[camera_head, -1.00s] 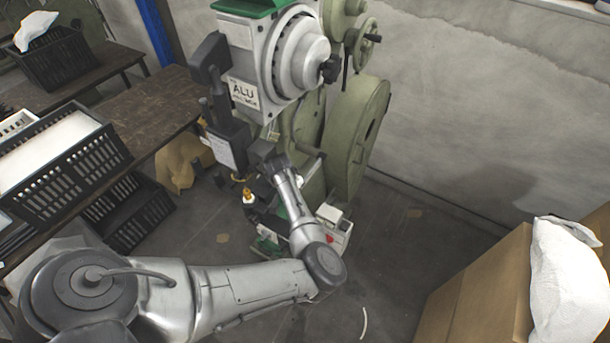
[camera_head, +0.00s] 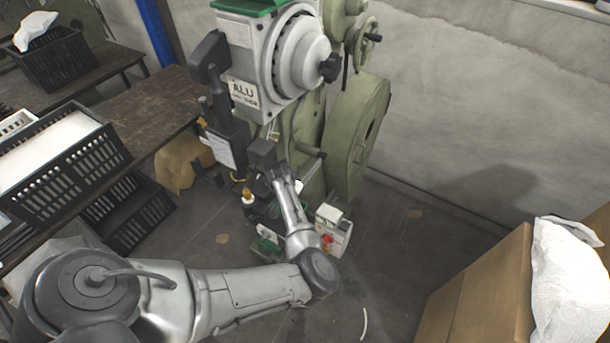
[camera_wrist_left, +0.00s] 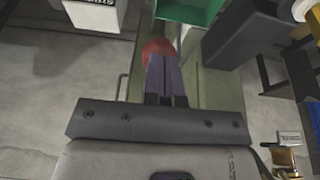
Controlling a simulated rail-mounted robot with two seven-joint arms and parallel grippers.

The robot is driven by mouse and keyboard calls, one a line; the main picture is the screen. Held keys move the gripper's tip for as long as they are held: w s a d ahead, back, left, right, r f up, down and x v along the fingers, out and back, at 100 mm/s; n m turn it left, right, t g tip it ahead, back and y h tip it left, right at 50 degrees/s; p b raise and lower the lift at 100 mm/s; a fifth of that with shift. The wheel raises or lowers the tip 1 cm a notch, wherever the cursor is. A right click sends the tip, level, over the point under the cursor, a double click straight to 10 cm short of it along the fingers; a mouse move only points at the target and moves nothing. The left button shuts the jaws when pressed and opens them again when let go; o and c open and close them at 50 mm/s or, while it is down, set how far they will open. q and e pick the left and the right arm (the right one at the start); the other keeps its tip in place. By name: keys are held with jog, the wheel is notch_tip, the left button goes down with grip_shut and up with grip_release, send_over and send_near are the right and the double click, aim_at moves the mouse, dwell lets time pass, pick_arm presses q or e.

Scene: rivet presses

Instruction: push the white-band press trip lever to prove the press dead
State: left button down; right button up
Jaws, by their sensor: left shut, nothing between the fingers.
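The press, a green and grey machine (camera_head: 307,125) with a label reading "ALU", stands in the middle of the head view. My left arm reaches to its front; the fingers are hidden there. In the left wrist view my left gripper (camera_wrist_left: 161,60) is shut and empty between its fingers. A red rounded part (camera_wrist_left: 157,47), possibly the trip lever's knob, lies right at the fingertips, partly covered by them. I cannot tell whether they touch. I cannot make out a white band or the rest of the lever. My right gripper is in neither view.
A pale box with red buttons (camera_head: 332,232) sits low on the press, beside my forearm. A cardboard box (camera_head: 470,290) with a white sack (camera_head: 567,275) is at right. Floor between is mostly clear.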

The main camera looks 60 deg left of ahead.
pick_arm(q)
jog(key=shift+f, duration=0.2)
jog(key=shift+f+b, duration=0.3)
jog(key=shift+f, duration=0.6)
jog(key=shift+w+f+b, duration=0.1)
jog(key=shift+f+b, duration=0.25)
jog(key=shift+f, duration=0.4)
